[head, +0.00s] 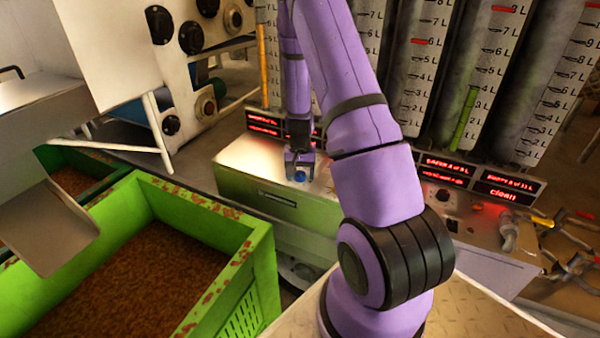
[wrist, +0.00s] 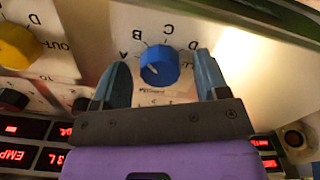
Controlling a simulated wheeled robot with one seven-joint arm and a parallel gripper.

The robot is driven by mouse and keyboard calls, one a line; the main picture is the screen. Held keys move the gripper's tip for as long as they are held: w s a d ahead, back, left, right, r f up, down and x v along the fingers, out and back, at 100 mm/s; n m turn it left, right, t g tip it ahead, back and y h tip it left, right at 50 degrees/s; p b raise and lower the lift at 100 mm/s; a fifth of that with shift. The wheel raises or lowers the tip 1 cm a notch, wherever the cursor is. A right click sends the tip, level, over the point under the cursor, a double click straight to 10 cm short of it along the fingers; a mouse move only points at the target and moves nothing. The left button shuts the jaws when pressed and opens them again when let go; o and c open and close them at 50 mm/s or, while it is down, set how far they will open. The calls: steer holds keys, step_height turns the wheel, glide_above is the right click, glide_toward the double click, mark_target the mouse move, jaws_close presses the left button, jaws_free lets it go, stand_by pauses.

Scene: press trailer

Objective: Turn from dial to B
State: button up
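A blue dial (wrist: 159,66) is on a white panel in the wrist view, with the letters A, B, C and D in an arc around its far side. A small pale mark shows on its left part; I cannot tell for sure which letter it points to. The small print by the dial is too blurred to read. My gripper (wrist: 162,80) is open, one finger on each side of the dial, with a visible gap on both sides. In the head view my gripper (head: 299,171) is small, over the metal box, with a bit of blue at its tip.
A yellow knob (wrist: 17,46) marked OUT is left of the blue dial. Red displays (wrist: 30,145) are near the lower edge. In the head view, a green crate (head: 262,270) of brown material stands left, and tall graduated tanks (head: 415,70) stand behind my arm.

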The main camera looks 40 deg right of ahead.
mark_target(300, 173)
steer(key=shift+r, duration=0.1)
step_height(300, 173, up, 11)
steer(key=shift+f, duration=0.2)
stand_by(0.5)
stand_by(0.4)
